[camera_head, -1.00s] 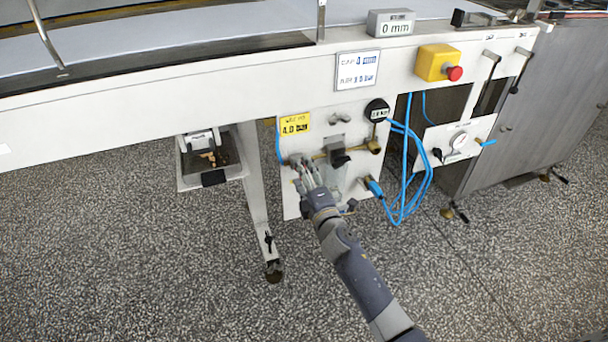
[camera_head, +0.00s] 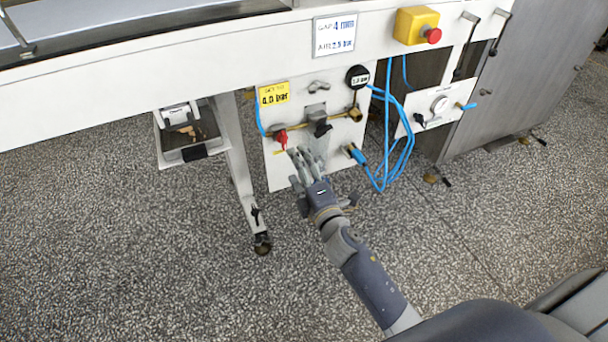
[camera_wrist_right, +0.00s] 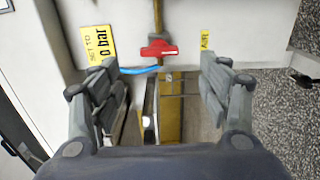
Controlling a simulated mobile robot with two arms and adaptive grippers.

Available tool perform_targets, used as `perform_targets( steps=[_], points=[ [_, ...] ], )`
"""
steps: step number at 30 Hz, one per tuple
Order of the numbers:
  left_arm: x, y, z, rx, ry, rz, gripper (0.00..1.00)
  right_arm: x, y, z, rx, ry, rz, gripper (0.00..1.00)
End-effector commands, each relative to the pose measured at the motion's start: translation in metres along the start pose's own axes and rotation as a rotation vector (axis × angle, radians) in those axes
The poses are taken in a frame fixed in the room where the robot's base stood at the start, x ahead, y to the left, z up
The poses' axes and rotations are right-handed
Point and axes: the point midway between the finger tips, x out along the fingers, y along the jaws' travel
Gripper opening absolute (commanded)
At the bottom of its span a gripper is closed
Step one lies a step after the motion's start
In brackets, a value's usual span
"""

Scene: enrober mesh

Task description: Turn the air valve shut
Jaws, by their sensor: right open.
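The air valve's red handle (camera_head: 281,138) is on the white panel, left of centre and under the yellow label in the head view. In the right wrist view the red handle (camera_wrist_right: 158,50) lies crosswise to the brass pipe (camera_wrist_right: 158,15). My right gripper (camera_head: 305,152) is just right of and below the handle in the head view. In the right wrist view my right gripper (camera_wrist_right: 165,75) is open and empty, its fingers spread wide, with the handle beyond and between them, apart from both. My left gripper is not in view.
The panel (camera_head: 290,172) also carries a yellow 4.0 bar label (camera_head: 274,93), a black gauge (camera_head: 357,77) and a black knob (camera_head: 322,128). Blue hoses (camera_head: 390,140) hang at its right. A machine leg (camera_head: 240,180) stands at the left. The floor in front is clear.

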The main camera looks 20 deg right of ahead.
Motion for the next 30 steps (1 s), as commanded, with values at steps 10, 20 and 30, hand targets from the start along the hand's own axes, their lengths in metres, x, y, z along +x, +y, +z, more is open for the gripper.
perform_targets(
  steps=[10,20,30],
  points=[
    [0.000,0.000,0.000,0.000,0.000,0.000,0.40,-0.031,0.000,0.000,0.001,0.000,0.000,0.70],
    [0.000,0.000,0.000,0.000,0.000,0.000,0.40,-0.032,0.000,0.000,0.000,0.000,0.000,0.70],
    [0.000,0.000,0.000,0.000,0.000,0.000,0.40,-0.040,-0.004,0.013,0.091,-0.062,-0.039,0.70]
  ],
)
